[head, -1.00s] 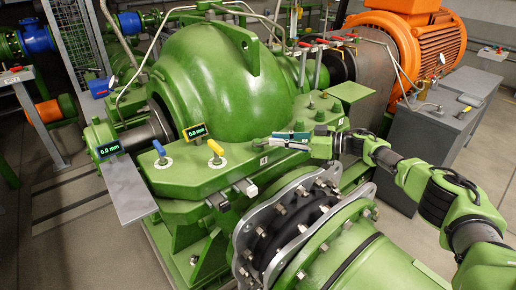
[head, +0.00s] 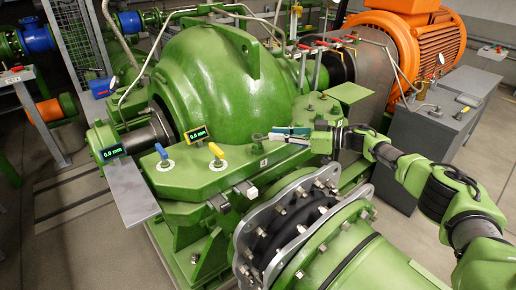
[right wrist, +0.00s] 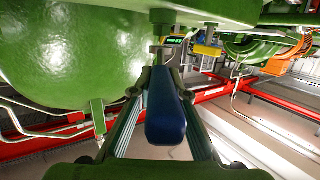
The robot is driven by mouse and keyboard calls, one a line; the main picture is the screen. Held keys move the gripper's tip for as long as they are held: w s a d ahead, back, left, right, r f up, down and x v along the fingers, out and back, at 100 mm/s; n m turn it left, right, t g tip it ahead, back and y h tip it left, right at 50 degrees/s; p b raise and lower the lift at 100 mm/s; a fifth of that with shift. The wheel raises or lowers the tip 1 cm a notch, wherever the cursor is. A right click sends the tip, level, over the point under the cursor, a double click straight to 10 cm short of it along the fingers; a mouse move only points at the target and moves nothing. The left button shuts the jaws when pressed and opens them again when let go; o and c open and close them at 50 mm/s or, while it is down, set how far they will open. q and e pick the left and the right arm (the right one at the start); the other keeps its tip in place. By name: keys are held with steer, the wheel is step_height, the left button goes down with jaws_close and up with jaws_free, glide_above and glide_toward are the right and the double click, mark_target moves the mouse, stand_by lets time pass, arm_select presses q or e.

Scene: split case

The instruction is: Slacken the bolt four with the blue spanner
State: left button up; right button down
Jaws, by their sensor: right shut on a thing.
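My right gripper (head: 292,135) is shut on the blue spanner, above the green casing flange near the middle of the head view. The spanner's blue handle (right wrist: 165,118) lies between the two fingers in the right wrist view. Its metal head (right wrist: 163,50) is beyond the fingertips, close to a green cylindrical part (right wrist: 163,20); I cannot tell whether it sits around a bolt there. In the head view the spanner's grey end (head: 262,137) points left. A small white tag (head: 263,162) is on the flange, its number too small to read. My left gripper is not in view.
The large green pump casing (head: 205,80) stands just left of the gripper. Yellow (head: 217,152) and blue (head: 162,153) handled fittings stand on the flange by a small display (head: 197,132). Red-handled tools (head: 318,55) stand behind. A grey cabinet (head: 415,140) is at right.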

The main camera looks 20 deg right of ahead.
steer(key=shift+r+p, duration=1.7)
steer(key=shift+r, duration=0.25)
steer(key=shift+f, duration=0.1)
